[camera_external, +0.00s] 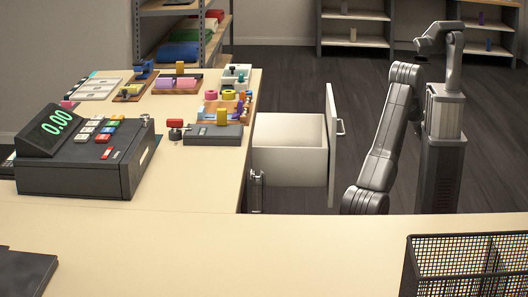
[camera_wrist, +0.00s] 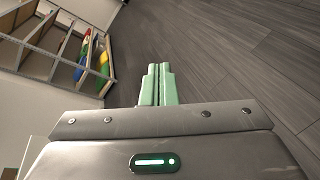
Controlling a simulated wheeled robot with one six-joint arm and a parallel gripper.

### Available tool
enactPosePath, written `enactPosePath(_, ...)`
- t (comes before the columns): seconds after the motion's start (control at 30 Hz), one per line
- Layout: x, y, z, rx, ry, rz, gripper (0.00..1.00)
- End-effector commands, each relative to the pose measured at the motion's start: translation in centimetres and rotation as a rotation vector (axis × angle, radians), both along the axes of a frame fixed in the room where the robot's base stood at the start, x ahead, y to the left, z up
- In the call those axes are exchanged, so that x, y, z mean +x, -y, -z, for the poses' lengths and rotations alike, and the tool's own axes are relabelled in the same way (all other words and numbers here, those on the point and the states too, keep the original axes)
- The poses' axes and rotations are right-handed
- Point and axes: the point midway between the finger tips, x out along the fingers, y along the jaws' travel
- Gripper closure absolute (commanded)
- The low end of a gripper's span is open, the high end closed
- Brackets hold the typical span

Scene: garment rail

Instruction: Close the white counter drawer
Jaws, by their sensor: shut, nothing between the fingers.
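The white counter drawer (camera_external: 291,165) stands pulled out to the right from under the counter in the external view. Its front panel (camera_external: 332,150) is upright and faces right, with a small bar handle (camera_external: 341,127). A gap shows between the panel and the counter. My arm is to the right of the drawer front, with floor showing between them at handle height. My gripper (camera_wrist: 158,85) shows pale green fingers pressed together and empty in the wrist view, with floor beyond them. I cannot make out the fingers in the external view. The drawer is not clearly seen in the wrist view.
The counter (camera_external: 190,240) carries a cash register (camera_external: 85,155), several small coloured items and a wire basket (camera_external: 470,265). A shelf unit with folded garments (camera_external: 180,52) stands behind, also at left in the wrist view (camera_wrist: 60,45). Dark floor (camera_external: 290,75) is clear behind the drawer.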

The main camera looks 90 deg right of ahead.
Motion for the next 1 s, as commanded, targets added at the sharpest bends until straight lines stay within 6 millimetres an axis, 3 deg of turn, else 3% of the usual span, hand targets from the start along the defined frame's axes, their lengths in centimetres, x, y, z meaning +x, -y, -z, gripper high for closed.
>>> enactPosePath(0.1, -2.8, -2.0, 0.7, 0.079, 0.223, 0.256, 1.00)
enactPosePath(0.2, -4.1, -4.4, 2.4, 0.149, 0.426, 0.467, 1.00)
enactPosePath(0.33, -3.6, -7.9, 4.9, 0.251, 0.702, 0.728, 1.00)
enactPosePath(0.43, -1.8, -10.7, 6.7, 0.342, 0.915, 0.918, 1.00)
enactPosePath(0.57, 2.7, -14.0, 8.3, 0.488, 1.191, 1.150, 1.00)
enactPosePath(0.7, 9.1, -17.0, 8.3, 0.687, 1.470, 1.375, 1.00)
enactPosePath(0.9, 19.0, -19.9, 5.2, 1.041, 1.780, 1.623, 1.00)
enactPosePath(1.0, 22.5, -20.6, 3.2, 1.200, 1.868, 1.693, 1.00)
